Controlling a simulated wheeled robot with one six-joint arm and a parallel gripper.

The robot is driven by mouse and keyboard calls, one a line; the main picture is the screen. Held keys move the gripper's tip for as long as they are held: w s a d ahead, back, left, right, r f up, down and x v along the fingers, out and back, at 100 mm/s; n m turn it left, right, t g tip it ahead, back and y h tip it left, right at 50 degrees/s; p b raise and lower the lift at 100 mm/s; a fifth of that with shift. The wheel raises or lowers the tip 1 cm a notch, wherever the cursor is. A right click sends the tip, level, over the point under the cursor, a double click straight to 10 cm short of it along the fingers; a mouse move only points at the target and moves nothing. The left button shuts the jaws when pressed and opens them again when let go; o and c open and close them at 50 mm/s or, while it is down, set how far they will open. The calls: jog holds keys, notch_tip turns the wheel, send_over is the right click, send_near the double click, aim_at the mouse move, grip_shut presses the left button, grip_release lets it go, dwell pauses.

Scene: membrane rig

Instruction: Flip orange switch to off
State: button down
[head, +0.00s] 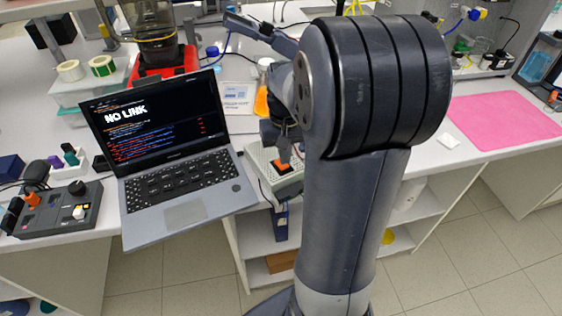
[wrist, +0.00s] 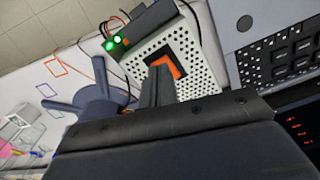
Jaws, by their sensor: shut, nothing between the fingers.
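The orange switch (head: 283,167) sits on a pale perforated box (head: 262,158) right of the laptop, partly hidden by my arm in the head view. In the wrist view the orange switch (wrist: 174,68) shows in a dark surround on the box (wrist: 200,75). My gripper (wrist: 160,72) is shut and empty, with its fingertips right at the switch, covering part of it. I cannot tell whether they touch it. Two green lights (wrist: 112,43) glow on a unit at the box's end. Which way the switch is tipped is not clear.
A laptop (head: 165,165) showing "NO LINK" stands close left of the box. A control box (head: 62,208) with knobs is at the far left. A pink mat (head: 505,120) lies at the right. A cable runs off the box near the table's front edge.

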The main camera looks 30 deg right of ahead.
aim_at(285, 167)
jog(key=shift+f+b, duration=0.65)
jog(key=shift+f, duration=0.3)
dwell(0.4)
jog(key=shift+r, duration=0.15)
notch_tip(285, 167, up, 7)
jog(key=p, duration=0.6)
jog(key=shift+f, duration=0.25)
notch_tip(285, 167, down, 7)
jog(key=b, duration=0.6)
jog(key=shift+r, duration=0.15)
jog(key=shift+r, duration=0.1)
